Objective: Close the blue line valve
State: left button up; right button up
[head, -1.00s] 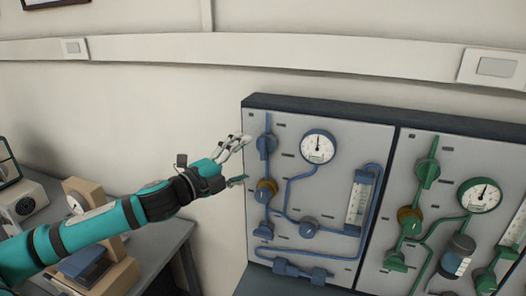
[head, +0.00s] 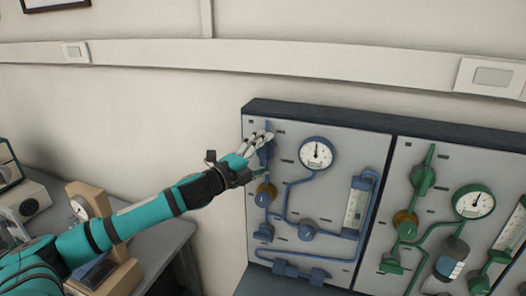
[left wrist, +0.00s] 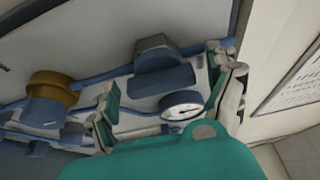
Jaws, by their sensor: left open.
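The blue line panel (head: 340,152) hangs on the left half of the grey board. Its top blue valve (head: 265,156) is partly hidden behind my left gripper (head: 262,148). The fingers of my left gripper are open and reach over this valve. In the left wrist view the blue valve handle (left wrist: 162,78) lies between the two open fingers of my left gripper (left wrist: 165,72). I cannot tell whether they touch it. A blue line gauge (head: 316,153) is right of the valve. My right gripper is not in view.
Below the top valve are a brass-coloured fitting with a blue knob (head: 265,195) and another blue knob (head: 308,230). A green line panel (head: 455,160) adjoins on the right. A grey table (head: 160,255) stands at the lower left.

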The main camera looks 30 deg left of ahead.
pick_arm(q)
jog(key=shift+c, duration=0.4)
jog(key=c, duration=1.1)
jog(key=shift+f, duration=0.1)
